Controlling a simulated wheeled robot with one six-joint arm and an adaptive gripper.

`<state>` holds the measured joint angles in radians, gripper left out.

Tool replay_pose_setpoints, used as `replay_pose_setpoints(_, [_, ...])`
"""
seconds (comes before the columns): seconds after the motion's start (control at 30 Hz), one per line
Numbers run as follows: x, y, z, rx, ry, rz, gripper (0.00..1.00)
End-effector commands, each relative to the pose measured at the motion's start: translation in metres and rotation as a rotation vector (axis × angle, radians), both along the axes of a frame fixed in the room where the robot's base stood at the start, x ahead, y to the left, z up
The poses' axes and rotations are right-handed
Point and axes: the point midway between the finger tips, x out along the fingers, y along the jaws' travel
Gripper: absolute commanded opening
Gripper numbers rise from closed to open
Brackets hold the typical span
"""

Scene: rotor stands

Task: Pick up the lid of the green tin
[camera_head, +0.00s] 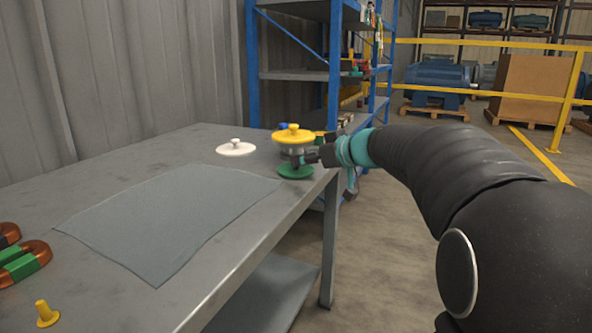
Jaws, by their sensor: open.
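A flat green lid (296,172) lies on the grey table near its right edge. Its knob is hard to make out behind my fingers. My gripper (303,161) is open, just above the green lid and reaching in from the right. I cannot tell whether its fingers are around the knob or beside it. Right behind it stands a metal tin with a yellow lid (292,136).
A white lid (236,149) lies left of the yellow lid. A grey cloth (165,222) covers the table's middle. Copper-wound parts (22,260) and a yellow knobbed piece (46,313) are at the front left. A blue shelf rack (335,70) stands behind the table.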

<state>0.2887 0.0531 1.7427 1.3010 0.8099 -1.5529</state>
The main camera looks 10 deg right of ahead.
Motion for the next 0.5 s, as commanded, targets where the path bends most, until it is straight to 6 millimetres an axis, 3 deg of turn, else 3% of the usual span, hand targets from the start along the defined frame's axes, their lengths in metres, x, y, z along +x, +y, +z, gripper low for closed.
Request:
replay_pose_setpoints(0.3, [0.033,0.019,-0.017,0.001,0.003,0.002,0.53])
replay_pose_setpoints(0.5, [0.038,0.022,-0.019,0.000,0.001,0.001,0.53])
